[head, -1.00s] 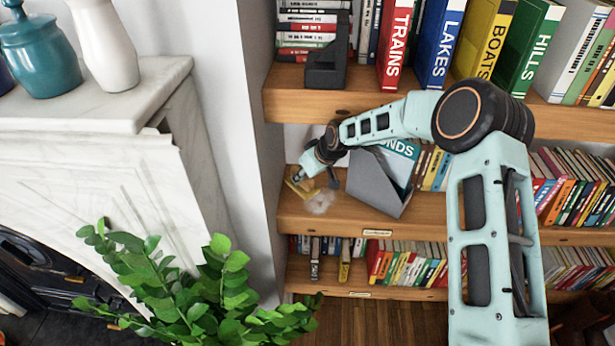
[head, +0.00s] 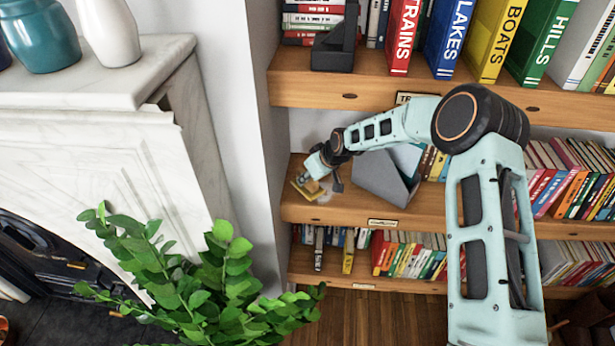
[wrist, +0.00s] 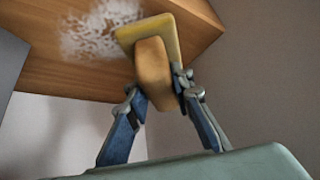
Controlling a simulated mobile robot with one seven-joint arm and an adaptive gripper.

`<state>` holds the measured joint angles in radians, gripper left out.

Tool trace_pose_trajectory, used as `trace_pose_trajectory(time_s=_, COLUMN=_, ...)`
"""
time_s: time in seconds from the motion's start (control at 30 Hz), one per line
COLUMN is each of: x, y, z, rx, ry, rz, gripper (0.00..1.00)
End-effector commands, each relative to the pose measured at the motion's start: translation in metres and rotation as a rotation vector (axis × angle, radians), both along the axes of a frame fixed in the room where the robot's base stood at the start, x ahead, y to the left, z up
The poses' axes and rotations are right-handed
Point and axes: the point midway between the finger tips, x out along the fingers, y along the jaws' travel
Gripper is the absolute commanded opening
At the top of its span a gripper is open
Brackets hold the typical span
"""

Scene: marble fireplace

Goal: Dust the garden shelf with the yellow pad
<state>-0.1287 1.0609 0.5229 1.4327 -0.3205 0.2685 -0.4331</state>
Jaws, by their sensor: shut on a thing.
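The yellow pad (head: 308,189) is at the left end of the middle wooden shelf (head: 350,211). I cannot read this shelf's label. My gripper (head: 315,174) is shut on the pad's tan block. In the wrist view my gripper's fingers (wrist: 160,88) grip this block from both sides, and the flat yellow pad (wrist: 168,30) lies against or very near the wooden shelf (wrist: 60,72). A whitish dust patch (wrist: 98,30) is right beside the pad's edge. In the head view only a little of the dust (head: 326,197) shows, right of the pad.
A grey file holder (head: 383,180) stands tilted-looking just right of my gripper, with books beyond it. A side wall (head: 275,130) bounds the shelf's left end. A leafy plant (head: 195,290) stands in front, left.

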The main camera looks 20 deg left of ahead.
Motion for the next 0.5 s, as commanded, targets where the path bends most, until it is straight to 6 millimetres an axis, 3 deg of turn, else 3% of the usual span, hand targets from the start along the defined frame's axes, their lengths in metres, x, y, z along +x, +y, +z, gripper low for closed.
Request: trace_pose_trajectory(time_s=0.5, x=0.0002, y=0.0, z=-0.0036, rx=0.0, ry=0.0, rz=0.0, gripper=0.02)
